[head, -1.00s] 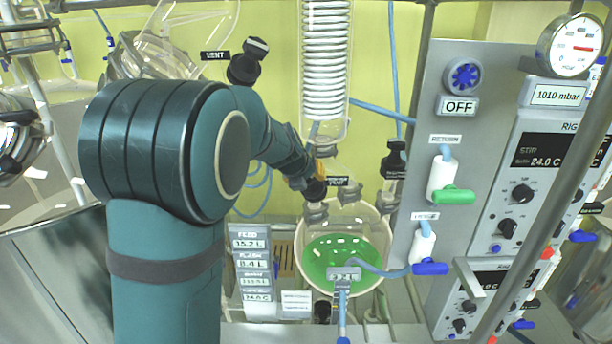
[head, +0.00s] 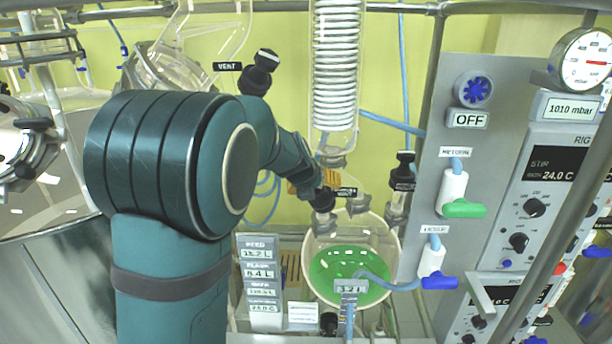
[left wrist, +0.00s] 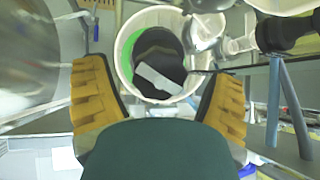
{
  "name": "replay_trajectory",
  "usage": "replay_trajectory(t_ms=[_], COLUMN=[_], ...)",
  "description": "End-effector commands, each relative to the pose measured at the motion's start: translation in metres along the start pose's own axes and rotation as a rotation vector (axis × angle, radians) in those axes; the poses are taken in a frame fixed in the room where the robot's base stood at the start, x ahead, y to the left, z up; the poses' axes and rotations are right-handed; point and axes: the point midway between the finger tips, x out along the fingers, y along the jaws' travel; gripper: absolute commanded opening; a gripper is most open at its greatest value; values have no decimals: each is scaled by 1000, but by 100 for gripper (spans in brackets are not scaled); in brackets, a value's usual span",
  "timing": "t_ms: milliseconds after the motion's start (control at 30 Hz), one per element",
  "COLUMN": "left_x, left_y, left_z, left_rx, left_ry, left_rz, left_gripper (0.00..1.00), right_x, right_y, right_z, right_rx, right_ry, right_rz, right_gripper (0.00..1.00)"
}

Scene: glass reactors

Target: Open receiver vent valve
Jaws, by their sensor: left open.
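In the left wrist view a dark round knob with a pale label (left wrist: 158,70) lies between the fingers, over the tub's rim. My left gripper (left wrist: 158,98) is open, its yellow fingers on either side, with visible gaps. In the head view the wrist partly hides it. My right gripper is not in view.
Another black vent knob (head: 257,78) with a VENT label stands higher up at left. A black-capped fitting (head: 403,172) is right of the receiver. The grey panel (head: 430,150) carries green and blue valve handles.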

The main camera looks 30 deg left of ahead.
Motion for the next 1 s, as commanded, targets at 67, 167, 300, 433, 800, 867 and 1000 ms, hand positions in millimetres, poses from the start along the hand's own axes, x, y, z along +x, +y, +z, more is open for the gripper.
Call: replay_trajectory(t_ms=[67,167,300,433,800,867,1000], left_x=[-7,-16,-29,-40,-72,-78,-91], left_y=[-2,-2,-2,-2,-2,-2,-1], left_z=[0,-1,0,-1,-1,-1,-1], left_rx=[2,1,3,1,3,3,2], left_ry=[0,2,0,1,1,1,1], left_rz=[-3,-4,-3,-4,-1,-1,-1], left_gripper=[84,84,84,84,84,84,84], right_x=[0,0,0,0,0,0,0], right_y=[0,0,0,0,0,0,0], right_z=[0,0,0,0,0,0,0], right_rx=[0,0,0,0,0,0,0], right_ry=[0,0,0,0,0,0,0], right_rz=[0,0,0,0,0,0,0], right_gripper=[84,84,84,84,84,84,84])
